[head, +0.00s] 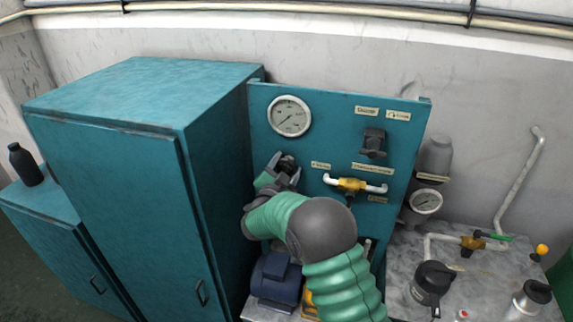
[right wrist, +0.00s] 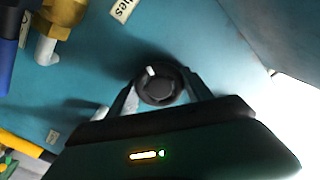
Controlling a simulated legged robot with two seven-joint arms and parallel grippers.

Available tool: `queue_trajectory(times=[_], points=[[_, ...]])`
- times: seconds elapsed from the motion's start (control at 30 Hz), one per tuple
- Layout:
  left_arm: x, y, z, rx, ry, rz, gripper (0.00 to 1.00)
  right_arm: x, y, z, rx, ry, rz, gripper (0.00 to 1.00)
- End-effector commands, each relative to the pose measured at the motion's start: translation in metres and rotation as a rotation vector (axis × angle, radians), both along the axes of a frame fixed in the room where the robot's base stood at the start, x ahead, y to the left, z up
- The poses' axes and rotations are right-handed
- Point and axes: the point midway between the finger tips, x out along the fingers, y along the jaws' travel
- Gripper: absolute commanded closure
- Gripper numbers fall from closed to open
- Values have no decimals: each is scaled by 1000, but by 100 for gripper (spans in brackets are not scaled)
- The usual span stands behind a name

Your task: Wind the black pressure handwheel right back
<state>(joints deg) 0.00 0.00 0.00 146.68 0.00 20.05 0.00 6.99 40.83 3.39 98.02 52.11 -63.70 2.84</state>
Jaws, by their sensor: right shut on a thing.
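The black pressure handwheel (right wrist: 158,84) sits on the teal panel. It is round with a white mark at its upper left edge in the right wrist view. My right gripper (right wrist: 160,92) has one finger on each side of the handwheel and is shut on it. In the head view the right gripper (head: 284,170) is at the panel, below the large gauge, and the handwheel is largely hidden by it. My left gripper is not in view.
A round white gauge (head: 289,116) is above the gripper. A brass valve on white pipe (head: 352,184) and a black knob (head: 373,142) are to its right. A teal cabinet (head: 120,180) stands close on the left. A blue motor (head: 276,278) lies below my right arm.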

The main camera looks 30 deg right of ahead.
Motion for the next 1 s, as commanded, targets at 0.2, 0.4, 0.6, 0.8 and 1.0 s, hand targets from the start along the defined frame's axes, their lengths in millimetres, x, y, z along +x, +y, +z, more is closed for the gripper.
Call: queue_trajectory(times=[0.2, 0.4, 0.6, 0.8, 1.0], points=[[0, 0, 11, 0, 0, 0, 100, 1, 2, -1, -118, 147, 4, 82], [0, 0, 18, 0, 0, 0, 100, 1, 2, -2, -203, 249, 5, 82], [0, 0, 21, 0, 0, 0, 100, 0, 2, -4, -255, 312, 3, 82], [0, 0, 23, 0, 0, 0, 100, 0, 2, -5, -278, 341, 5, 82], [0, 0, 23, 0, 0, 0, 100, 0, 2, -5, -283, 346, 5, 82]])
